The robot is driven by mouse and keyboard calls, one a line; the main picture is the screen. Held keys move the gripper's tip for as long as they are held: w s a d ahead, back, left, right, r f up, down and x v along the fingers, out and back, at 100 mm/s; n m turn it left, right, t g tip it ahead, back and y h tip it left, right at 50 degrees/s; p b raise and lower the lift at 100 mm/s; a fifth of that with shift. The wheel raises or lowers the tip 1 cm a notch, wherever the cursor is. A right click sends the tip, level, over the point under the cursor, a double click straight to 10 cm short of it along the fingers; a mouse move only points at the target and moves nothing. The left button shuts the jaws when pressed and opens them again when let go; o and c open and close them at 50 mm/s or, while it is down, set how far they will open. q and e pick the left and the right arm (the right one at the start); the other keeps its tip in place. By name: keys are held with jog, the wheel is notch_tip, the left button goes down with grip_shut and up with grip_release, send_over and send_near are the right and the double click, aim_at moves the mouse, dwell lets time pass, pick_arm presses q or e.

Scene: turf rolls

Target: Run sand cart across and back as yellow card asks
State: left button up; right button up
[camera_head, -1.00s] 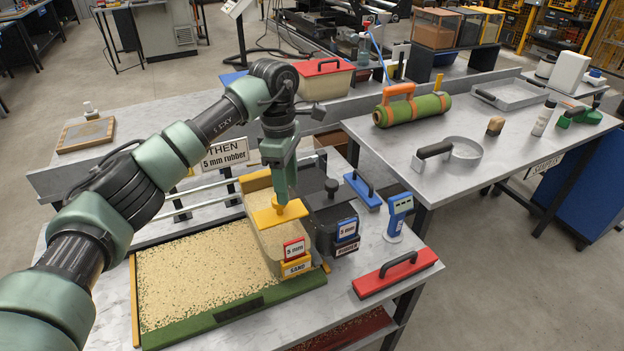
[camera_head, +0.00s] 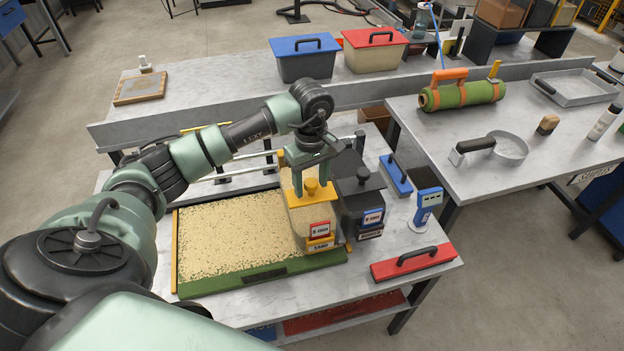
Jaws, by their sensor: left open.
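The sand cart (camera_head: 305,218) is a clear, sand-filled hopper with a yellow lid, a yellow knob (camera_head: 311,187) and a red-framed mm label above a SAND label. It stands at the right end of the sand-strewn turf tray (camera_head: 235,280). My left gripper (camera_head: 305,178) is open over the cart's lid, close to the knob; whether it touches the knob cannot be told. The dark rubber cart (camera_head: 358,205), with a blue-framed label, stands just right of the sand cart. No yellow card can be read; my left arm covers the area behind the tray. My right gripper is out of view.
A blue-handled block (camera_head: 396,176), a blue-and-white gauge (camera_head: 424,208) and a red float (camera_head: 412,262) stand right of the carts. Blue-lidded (camera_head: 304,62) and red-lidded (camera_head: 374,52) bins stand behind. A turf roll (camera_head: 462,95) lies on the right table.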

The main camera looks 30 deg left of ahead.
pick_arm(q)
jog(key=shift+f, duration=0.3)
grip_shut()
dwell(1.3)
